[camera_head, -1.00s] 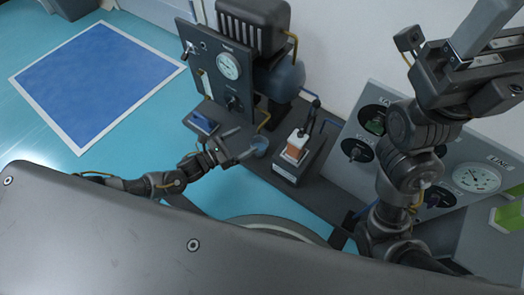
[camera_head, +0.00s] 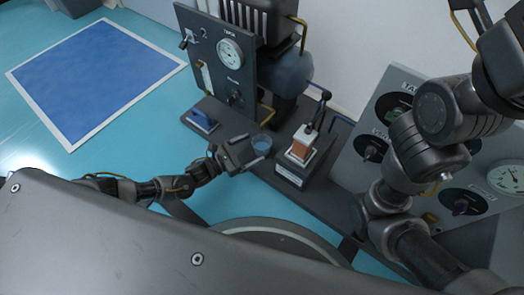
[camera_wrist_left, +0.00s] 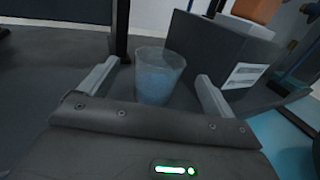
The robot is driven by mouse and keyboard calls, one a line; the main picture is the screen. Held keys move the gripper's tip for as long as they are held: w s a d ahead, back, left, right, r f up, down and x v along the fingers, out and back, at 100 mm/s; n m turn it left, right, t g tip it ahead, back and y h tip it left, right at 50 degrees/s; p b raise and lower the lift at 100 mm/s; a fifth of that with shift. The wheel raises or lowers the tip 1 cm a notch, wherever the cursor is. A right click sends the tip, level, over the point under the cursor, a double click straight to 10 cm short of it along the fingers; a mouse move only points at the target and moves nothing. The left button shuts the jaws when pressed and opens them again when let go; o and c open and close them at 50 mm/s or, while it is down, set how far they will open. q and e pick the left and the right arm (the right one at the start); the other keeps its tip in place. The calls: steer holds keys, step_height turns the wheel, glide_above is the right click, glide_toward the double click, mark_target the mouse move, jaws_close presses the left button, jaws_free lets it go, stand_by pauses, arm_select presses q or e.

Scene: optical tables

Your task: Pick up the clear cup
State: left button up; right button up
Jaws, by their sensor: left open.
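The clear cup (camera_head: 261,143) stands upright on the dark bench below the gauge panel in the head view. It looks bluish and see-through. In the left wrist view the cup (camera_wrist_left: 157,76) is between the two fingers, with a visible gap on each side. My left gripper (camera_head: 254,152) is open around the cup, coming from the lower left; its fingers also show in the left wrist view (camera_wrist_left: 154,84).
A grey block with an orange part (camera_head: 299,150) stands close to the right of the cup. A gauge panel (camera_head: 218,62) with a tank rises behind. A small blue-topped tray (camera_head: 203,121) lies to the left. A slanted dial panel (camera_head: 360,130) is at the right.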

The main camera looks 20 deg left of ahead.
mark_target(270, 139)
arm_select(q)
steer(key=shift+b+x, duration=1.3)
steer(key=shift+x, duration=1.05)
steer(key=shift+w+d, duration=0.15)
steer(key=shift+d, duration=0.05)
steer(key=shift+c, duration=0.3)
steer(key=c, duration=1.1)
steer(key=shift+o, duration=0.2)
steer(key=shift+r, duration=0.1)
